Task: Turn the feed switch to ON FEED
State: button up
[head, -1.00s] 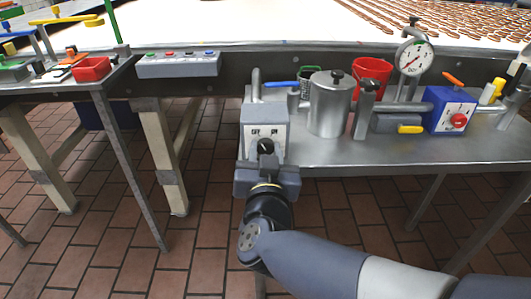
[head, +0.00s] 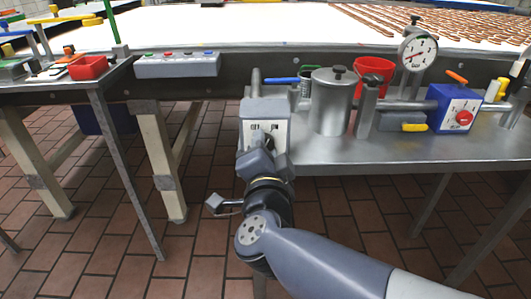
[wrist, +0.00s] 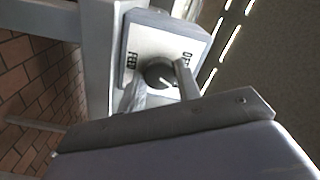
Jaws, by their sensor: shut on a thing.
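The feed switch is a dark round knob (wrist: 158,74) on the face of a light grey box (head: 263,108) at the left end of the steel bench. In the wrist view the word FEED shows left of the knob and OFF right of it. A pale line marks the knob, but I cannot tell which label it points to. My gripper (wrist: 161,89) is shut on the knob, one finger on each side. In the head view my gripper (head: 268,143) covers most of the knob and the lower box face.
Right of the box stand a steel canister (head: 331,102), a red cup (head: 373,77), a dial gauge (head: 418,53) and a blue box with a red knob (head: 458,108). A blue-handled lever (head: 281,80) is behind the box. A table with coloured items is at left.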

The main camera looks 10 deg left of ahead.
jog(key=shift+m+b, duration=0.4)
jog(key=shift+m, duration=0.6)
jog(key=o, duration=1)
jog(key=shift+s, duration=0.1)
jog(key=shift+p+v, duration=1.7)
jog(key=shift+v, duration=3.6)
jog(key=shift+a, duration=0.1)
